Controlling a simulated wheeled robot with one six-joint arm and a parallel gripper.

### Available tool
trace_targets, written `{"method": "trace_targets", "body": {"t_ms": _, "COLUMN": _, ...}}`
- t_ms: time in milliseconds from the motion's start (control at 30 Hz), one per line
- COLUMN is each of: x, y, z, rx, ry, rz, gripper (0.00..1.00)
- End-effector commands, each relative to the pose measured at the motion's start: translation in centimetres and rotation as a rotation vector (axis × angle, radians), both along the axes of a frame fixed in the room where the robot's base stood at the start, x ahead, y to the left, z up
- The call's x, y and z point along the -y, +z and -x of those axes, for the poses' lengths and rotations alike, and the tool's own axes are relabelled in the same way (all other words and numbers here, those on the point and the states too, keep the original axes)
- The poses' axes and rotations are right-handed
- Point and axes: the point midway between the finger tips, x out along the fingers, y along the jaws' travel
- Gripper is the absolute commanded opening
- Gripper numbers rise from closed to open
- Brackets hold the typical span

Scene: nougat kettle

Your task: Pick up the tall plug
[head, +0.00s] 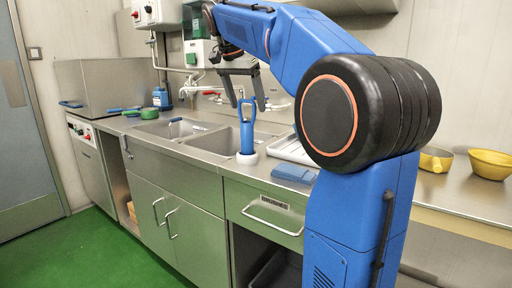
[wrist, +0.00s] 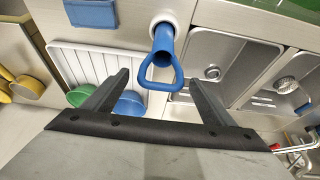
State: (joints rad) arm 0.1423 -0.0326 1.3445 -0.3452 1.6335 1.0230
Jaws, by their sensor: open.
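The tall plug (head: 247,136) is blue, with a long shaft and a loop handle at its top. It stands upright in a white round holder (head: 247,159) on the counter's front strip, in front of the sinks. In the wrist view the plug (wrist: 164,40) points toward me, its loop handle appearing between my fingertips. My gripper (head: 248,106) hangs above the plug with fingers pointing down, spread wide and empty. It also shows in the wrist view (wrist: 158,77). I cannot tell exactly how far the fingertips are from the handle.
Two sink basins (head: 177,128) lie behind and left of the plug. A white drying rack (head: 291,148) and a folded blue cloth (head: 294,173) are to its right. Green and blue bowls (wrist: 130,104) sit in the rack. Taps (head: 212,95) stand behind. Yellow pans (head: 490,164) are far right.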

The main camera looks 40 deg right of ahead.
Motion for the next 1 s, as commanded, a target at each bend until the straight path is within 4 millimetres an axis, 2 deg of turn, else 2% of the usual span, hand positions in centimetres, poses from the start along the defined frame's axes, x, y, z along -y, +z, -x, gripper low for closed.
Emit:
{"method": "trace_targets", "body": {"t_ms": 100, "x": -0.2, "y": -0.9, "z": -0.6, "rx": 0.000, "ry": 0.000, "rz": 0.000, "gripper": 0.78}}
{"method": "trace_targets", "body": {"t_ms": 300, "x": -0.2, "y": -1.0, "z": -0.7, "rx": 0.001, "ry": -0.002, "rz": 0.000, "gripper": 0.78}}
{"method": "trace_targets", "body": {"t_ms": 367, "x": -0.2, "y": -1.0, "z": -0.7, "rx": 0.001, "ry": -0.002, "rz": 0.000, "gripper": 0.66}}
{"method": "trace_targets", "body": {"t_ms": 567, "x": -0.2, "y": -0.9, "z": -0.7, "rx": 0.000, "ry": -0.001, "rz": 0.000, "gripper": 0.18}}
{"method": "trace_targets", "body": {"t_ms": 600, "x": -0.2, "y": -0.9, "z": -0.7, "rx": 0.002, "ry": -0.001, "rz": 0.000, "gripper": 0.15}}
{"method": "trace_targets", "body": {"t_ms": 867, "x": -0.2, "y": -0.6, "z": -0.7, "rx": 0.003, "ry": -0.001, "rz": 0.000, "gripper": 0.15}}
{"method": "trace_targets", "body": {"t_ms": 1000, "x": -0.2, "y": 0.9, "z": -0.7, "rx": 0.003, "ry": -0.001, "rz": 0.001, "gripper": 0.15}}
